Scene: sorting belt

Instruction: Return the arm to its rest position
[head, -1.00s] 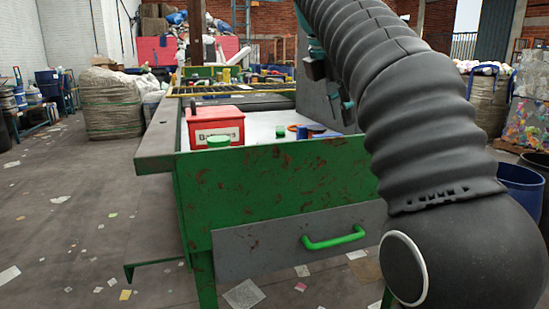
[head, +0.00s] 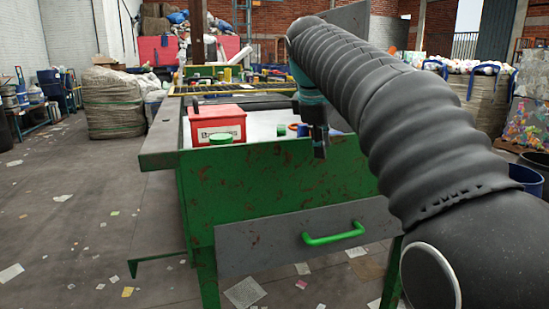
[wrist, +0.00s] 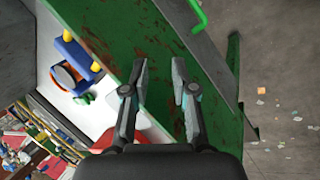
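My arm, in a black ribbed sleeve, reaches from the lower right of the head view up to the middle. My gripper (head: 320,150) hangs down from it by the near edge of the green sorting bench (head: 290,175). In the wrist view my gripper (wrist: 161,75) has two fingers apart with nothing between them. The green bench panel (wrist: 125,40) lies behind them. In the head view my arm hides part of the bench's right side.
A grey drawer (head: 270,236) with a green handle (head: 334,235) is below. A blue-and-yellow item (wrist: 75,55) lies on the white top. Floor left is mostly clear, with scraps.

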